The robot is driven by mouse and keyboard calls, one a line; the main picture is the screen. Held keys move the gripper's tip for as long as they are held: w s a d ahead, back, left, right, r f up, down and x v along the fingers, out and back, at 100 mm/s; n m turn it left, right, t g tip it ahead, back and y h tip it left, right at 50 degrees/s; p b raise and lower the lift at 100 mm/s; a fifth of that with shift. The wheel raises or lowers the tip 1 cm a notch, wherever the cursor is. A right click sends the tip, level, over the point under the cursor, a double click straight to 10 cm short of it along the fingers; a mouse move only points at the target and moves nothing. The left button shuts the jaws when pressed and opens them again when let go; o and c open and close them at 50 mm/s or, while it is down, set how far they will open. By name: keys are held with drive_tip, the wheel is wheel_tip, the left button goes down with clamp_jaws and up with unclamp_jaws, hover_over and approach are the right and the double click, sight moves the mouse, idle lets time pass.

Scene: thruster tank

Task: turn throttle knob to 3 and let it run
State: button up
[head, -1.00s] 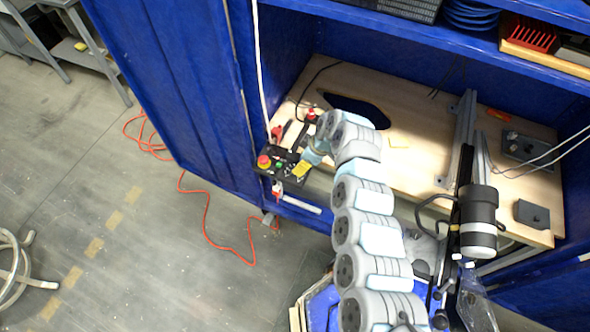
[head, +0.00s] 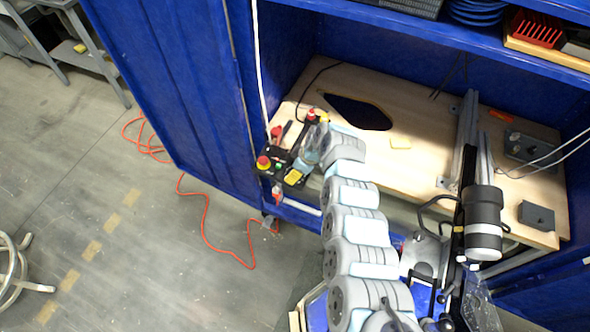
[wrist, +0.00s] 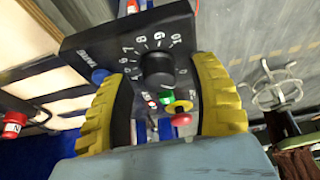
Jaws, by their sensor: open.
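The black throttle knob (wrist: 158,68) sits on a dark control box (wrist: 90,42) with a white numbered dial; its pointer setting cannot be read. A green button (wrist: 165,97) and a red emergency stop (wrist: 181,118) on a yellow collar show below it. In the head view the emergency stop (head: 263,162) is at the box's left end. My gripper (wrist: 158,76) is open, with one yellow finger on each side of the knob; I cannot tell whether they touch it. In the head view its yellow fingers (head: 293,177) are over the box, and the knob is hidden.
The box is at the left front of a wooden bench (head: 410,160) in a blue cabinet (head: 185,80). A metal rail with a black cylinder (head: 482,222) stands right of my arm. An orange cord (head: 205,215) lies on the floor.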

clamp_jaws()
